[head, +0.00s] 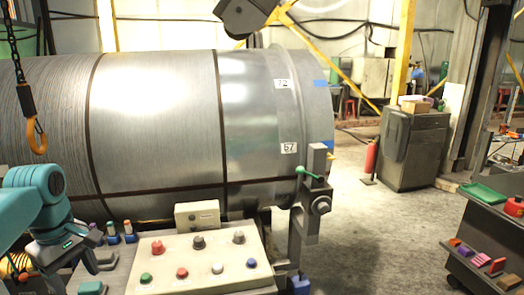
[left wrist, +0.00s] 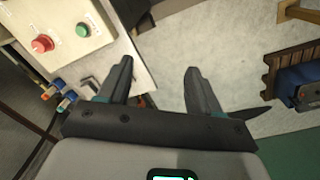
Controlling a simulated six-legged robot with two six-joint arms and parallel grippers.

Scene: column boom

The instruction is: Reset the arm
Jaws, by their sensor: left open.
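My left arm (head: 38,195) is teal and dark grey and comes in from the left edge in the head view, folded low beside the control panel. In the left wrist view my left gripper (left wrist: 160,68) is open, with two dark fingers wide apart and nothing between them. The fingers are above the grey floor, with the near corner of the panel's table to their left. My right arm and gripper are not in view.
A control panel (head: 200,262) with coloured buttons stands in front of a large metal cylinder (head: 160,110). A chain hook (head: 38,137) hangs at the left. A dark cart (head: 487,230) with coloured blocks stands at the right. The floor (head: 385,235) between is clear.

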